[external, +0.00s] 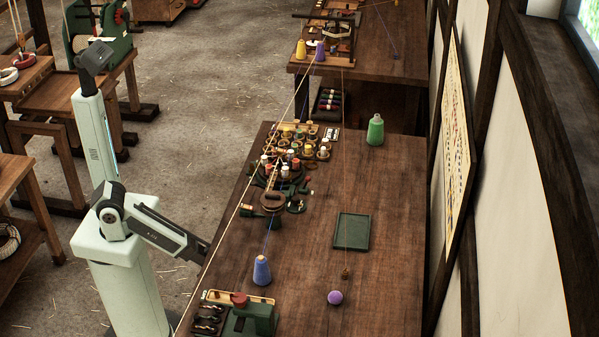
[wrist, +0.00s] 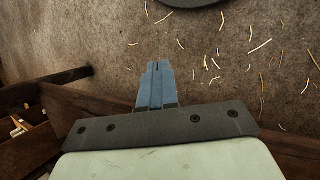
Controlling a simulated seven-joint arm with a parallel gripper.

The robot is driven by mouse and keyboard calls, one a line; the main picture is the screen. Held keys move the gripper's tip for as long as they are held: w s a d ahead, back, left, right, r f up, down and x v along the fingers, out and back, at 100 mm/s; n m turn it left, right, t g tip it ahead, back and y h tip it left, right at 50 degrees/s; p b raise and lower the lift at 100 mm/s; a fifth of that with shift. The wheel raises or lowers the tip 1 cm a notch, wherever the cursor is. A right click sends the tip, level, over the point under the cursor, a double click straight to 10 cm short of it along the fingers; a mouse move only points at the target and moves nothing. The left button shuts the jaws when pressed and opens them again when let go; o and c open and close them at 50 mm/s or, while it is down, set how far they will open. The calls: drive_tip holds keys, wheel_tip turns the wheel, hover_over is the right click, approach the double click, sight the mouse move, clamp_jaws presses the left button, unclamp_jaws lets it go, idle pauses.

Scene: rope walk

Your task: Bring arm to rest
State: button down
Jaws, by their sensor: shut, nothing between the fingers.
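My gripper (wrist: 158,66) shows in the wrist view with its two blue-grey fingers together and nothing between them. They stand out from a dark plate with several screws, over brown floor strewn with straw. In the external view my arm stands at the left of the long table (external: 385,290) on a pale pedestal, one pale link upright. I cannot make out the fingertips there. No object is seen touching the fingers.
Wooden stands are at left; the floor between is open.

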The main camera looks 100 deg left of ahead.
drive_tip(key=s+d+r+g+y, duration=0.1)
drive_tip(key=s+d+y, duration=0.1)
drive_tip(key=s, duration=0.4)
drive_tip(key=s+d+r+g+y, duration=0.1)
drive_tip(key=s+d+g+y, duration=0.1)
drive_tip(key=s, duration=0.4)
drive_tip(key=shift+d+r+m+y, duration=0.35)
drive_tip(key=shift+d+m+y, duration=0.05)
drive_tip(key=shift+d+y, duration=0.15)
idle(0.5)
